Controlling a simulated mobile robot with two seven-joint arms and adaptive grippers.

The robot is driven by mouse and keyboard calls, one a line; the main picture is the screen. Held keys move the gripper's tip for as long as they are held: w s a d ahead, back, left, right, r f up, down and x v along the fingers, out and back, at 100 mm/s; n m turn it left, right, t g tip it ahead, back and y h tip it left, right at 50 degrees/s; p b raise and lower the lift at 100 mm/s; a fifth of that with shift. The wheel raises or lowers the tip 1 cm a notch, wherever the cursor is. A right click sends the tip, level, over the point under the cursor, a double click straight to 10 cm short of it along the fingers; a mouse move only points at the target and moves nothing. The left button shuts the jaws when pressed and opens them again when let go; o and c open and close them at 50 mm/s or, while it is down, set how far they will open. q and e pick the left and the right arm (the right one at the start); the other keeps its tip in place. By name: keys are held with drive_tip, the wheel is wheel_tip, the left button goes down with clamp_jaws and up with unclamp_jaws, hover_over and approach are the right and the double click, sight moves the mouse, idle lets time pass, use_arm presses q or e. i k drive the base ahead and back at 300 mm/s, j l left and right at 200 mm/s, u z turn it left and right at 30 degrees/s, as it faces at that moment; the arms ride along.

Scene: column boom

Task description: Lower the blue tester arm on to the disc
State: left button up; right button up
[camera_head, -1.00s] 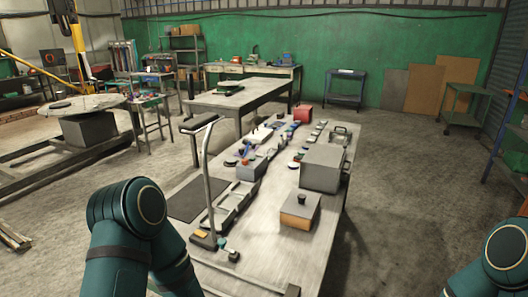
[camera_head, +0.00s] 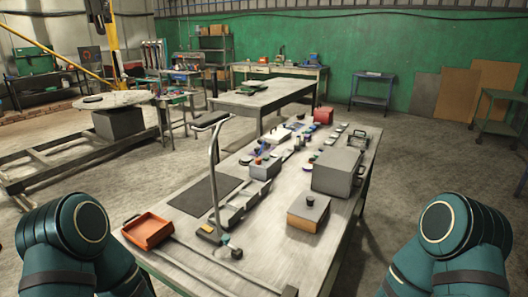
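I cannot single out the blue tester arm or the disc with certainty. Only the upper links of my two arms show, at the lower left and lower right. Neither gripper is in view.
An orange tray (camera_head: 148,231) lies at the bench's near left. A grey box (camera_head: 336,170) and a wooden box (camera_head: 308,214) stand on the right. Floor is clear right of the bench.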

sight(262, 149)
drive_tip(key=k+l, duration=0.1)
drive_tip(key=l, duration=0.15)
drive_tip(key=k+l, duration=0.15)
drive_tip(key=l, duration=1.05)
drive_tip(key=i+l, duration=0.35)
drive_tip(key=l, duration=0.2)
drive_tip(key=i+l, duration=0.35)
drive_tip(key=l, duration=0.15)
drive_tip(key=i+l, duration=0.35)
drive_tip(key=l, duration=0.2)
drive_tip(key=i+l, duration=0.35)
drive_tip(key=l, duration=0.2)
drive_tip(key=i+l+z, duration=0.1)
drive_tip(key=i+l, duration=0.25)
drive_tip(key=l, duration=0.15)
